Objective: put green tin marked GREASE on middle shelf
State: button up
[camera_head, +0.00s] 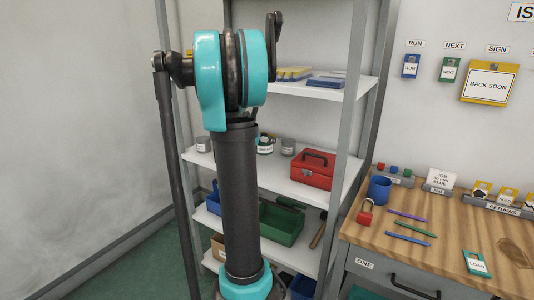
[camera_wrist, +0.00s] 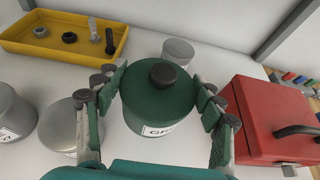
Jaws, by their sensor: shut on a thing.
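The green tin (camera_wrist: 150,112) with a dark knob on its lid stands upright in the middle of the wrist view. Its white label is partly cut off and shows "GR". My gripper (camera_wrist: 162,84) is shut on the tin, one finger on each side. The tin is over the white shelf (camera_wrist: 185,155) that carries the red toolbox; I cannot tell if its base touches. In the head view the same shelf (camera_head: 278,181) is at mid height, and the labelled tin (camera_head: 265,147) shows just right of my arm. My gripper is mostly hidden there.
The red toolbox (camera_wrist: 270,115) is close on the right. Grey tins (camera_wrist: 70,122) stand close on the left, and another (camera_wrist: 178,51) is behind. A yellow tray (camera_wrist: 65,38) with small parts is at back left. A shelf post (camera_head: 350,130) stands at front right.

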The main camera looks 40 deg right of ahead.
jog(key=shift+f, duration=3.15)
jog(key=o, duration=1)
jog(key=shift+f, duration=0.1)
jog(key=shift+o, duration=0.2)
jog(key=shift+a, duration=0.1)
jog(key=v, duration=1.2)
jog(key=s+a+f+m+y, duration=0.4)
jog(key=s+a+f+m, duration=0.2)
jog(key=a, duration=0.4)
jog(key=s+a+f+m+y, duration=0.4)
jog(key=s+a+f+m, duration=0.2)
jog(key=a+m, duration=0.3)
jog(key=s+a+f+m+g+y, duration=0.1)
jog(key=s+a+f+m+y, duration=0.3)
jog(key=s+a+m, duration=0.3)
jog(key=s+a+f, duration=0.1)
jog(key=a, duration=0.3)
jog(key=shift+f+m+y, duration=0.3)
jog(key=shift+f, duration=0.1)
